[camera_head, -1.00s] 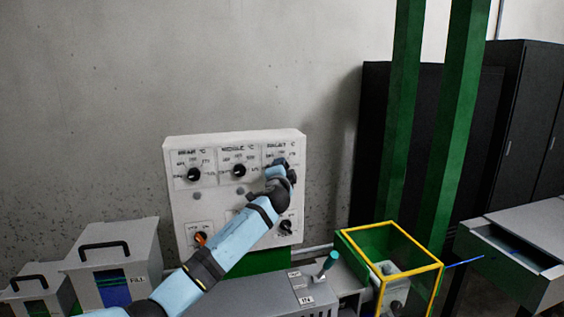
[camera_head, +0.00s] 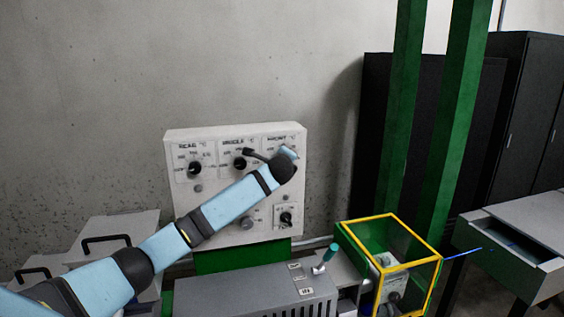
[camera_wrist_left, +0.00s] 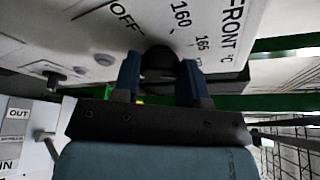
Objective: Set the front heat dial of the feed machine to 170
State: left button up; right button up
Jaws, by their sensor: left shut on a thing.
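The white control panel (camera_head: 230,186) stands against the wall, with a row of three heat dials along its top. The front dial is at the top right; in the head view my left wrist hides its knob. In the left wrist view its dark knob (camera_wrist_left: 160,60) sits between the two fingers of my left gripper (camera_wrist_left: 160,80), which is shut on it. I cannot make out the pointer. My left gripper (camera_head: 282,166) also shows in the head view. My right gripper is not in view.
The other two upper dials, one at the left (camera_head: 194,168) and one in the middle (camera_head: 239,163), are beside my gripper. A lower knob (camera_head: 286,218) is below it. A yellow-edged guard box (camera_head: 391,265) and green posts (camera_head: 452,130) stand to the right.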

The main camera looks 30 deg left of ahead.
pick_arm(q)
jog(key=shift+w+d+r+m+g+y, duration=0.1)
jog(key=shift+m+g+y, duration=0.1)
jog(key=shift+m+g, duration=0.55)
jog(key=shift+r+m+g+y, duration=0.1)
jog(key=shift+m+g+y, duration=0.2)
jog(key=shift+m, duration=0.75)
jog(key=shift+f, duration=0.1)
jog(key=o, duration=0.9)
